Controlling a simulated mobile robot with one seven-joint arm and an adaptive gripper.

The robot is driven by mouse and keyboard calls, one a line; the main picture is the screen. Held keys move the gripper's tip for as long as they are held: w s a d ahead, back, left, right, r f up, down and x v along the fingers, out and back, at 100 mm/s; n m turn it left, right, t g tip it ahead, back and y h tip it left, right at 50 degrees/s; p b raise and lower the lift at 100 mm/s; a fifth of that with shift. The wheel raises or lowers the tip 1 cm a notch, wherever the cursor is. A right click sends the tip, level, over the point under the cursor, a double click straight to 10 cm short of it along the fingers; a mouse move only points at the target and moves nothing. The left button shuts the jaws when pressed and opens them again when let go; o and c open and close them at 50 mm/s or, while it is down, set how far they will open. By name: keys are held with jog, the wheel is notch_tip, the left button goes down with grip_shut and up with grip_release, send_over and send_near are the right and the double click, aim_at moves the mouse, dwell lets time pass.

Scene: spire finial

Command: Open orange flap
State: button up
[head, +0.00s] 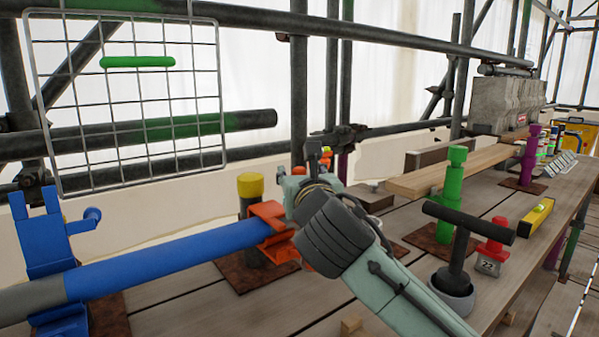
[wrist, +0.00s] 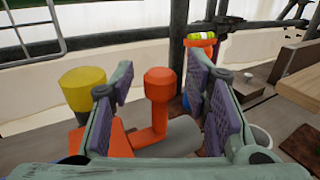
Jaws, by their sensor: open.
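The orange flap (head: 268,212) is at the right end of a blue tube (head: 165,261) in the head view. In the wrist view, the flap's orange arm (wrist: 147,138) ends in an upright orange knob (wrist: 159,84). My gripper (wrist: 160,88) is open, with one purple pad on each side of the knob and a visible gap on both sides. In the head view my wrist covers the gripper and the flap's right part. Whether the flap is raised or lowered is unclear.
A yellow-capped post (head: 250,186) stands just behind the flap. A blue clamp (head: 49,250) holds the tube's left part. A wire grid (head: 130,105) hangs at back left. A green post (head: 452,190), red weight (head: 492,238) and yellow level (head: 536,217) stand to the right.

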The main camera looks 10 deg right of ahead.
jog(key=shift+c, duration=0.4)
grip_shut()
dwell(0.5)
